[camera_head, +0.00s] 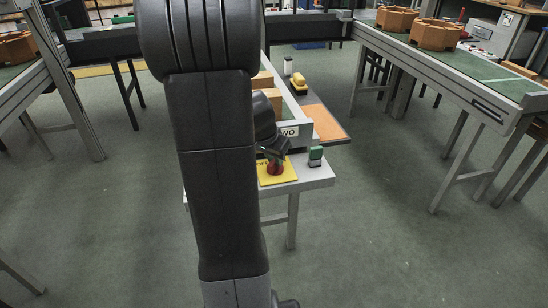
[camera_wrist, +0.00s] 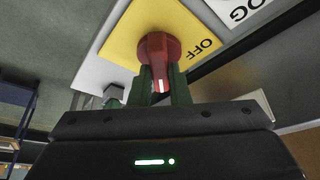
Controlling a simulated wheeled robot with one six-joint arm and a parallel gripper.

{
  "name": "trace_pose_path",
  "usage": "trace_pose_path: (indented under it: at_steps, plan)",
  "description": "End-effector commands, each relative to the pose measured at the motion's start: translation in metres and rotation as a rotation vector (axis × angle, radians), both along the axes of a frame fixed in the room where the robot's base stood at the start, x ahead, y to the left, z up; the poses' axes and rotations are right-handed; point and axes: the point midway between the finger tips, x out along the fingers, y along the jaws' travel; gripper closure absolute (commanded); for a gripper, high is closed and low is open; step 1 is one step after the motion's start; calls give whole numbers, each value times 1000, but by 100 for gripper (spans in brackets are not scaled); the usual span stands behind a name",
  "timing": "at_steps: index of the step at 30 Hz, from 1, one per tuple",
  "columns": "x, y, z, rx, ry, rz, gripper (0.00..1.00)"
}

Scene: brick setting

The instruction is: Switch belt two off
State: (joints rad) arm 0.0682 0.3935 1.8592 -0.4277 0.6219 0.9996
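The red rotary switch (camera_wrist: 158,50) sits on a yellow plate (camera_wrist: 120,38) lettered OFF, which fills the upper middle of the wrist view. Its handle, with a white mark at the end, lies between the two dark green fingers of my gripper (camera_wrist: 160,88). The fingers appear to press on the handle from both sides. In the head view the red switch (camera_head: 275,169) and yellow plate (camera_head: 289,174) are on the near end of belt two, under my gripper (camera_head: 271,154). A sign ending in "WO" (camera_head: 288,132) stands behind; my arm hides its start and part of the plate.
A small green-topped block (camera_head: 316,156) stands right of the plate. Boxes (camera_head: 263,80), a yellow item (camera_head: 298,82) and a white cylinder (camera_head: 288,66) are farther along. An orange board (camera_head: 324,122) juts out right. Another conveyor (camera_head: 460,68) stands right; the floor between is clear.

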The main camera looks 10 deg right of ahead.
Motion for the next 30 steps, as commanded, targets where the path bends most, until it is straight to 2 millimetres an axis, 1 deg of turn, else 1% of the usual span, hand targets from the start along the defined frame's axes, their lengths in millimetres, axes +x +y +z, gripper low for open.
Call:
trace_pose_path:
  at_steps: [1,2,10,14,20,30]
  plan:
    - [0,0,0,0,0,0,95]
    - [0,0,0,0,0,0,100]
    - [0,0,1,0,0,14,100]
    - [-1,0,1,0,1,54,100]
    - [-1,-1,2,1,2,170,100]
    - [-2,-3,4,2,1,423,100]
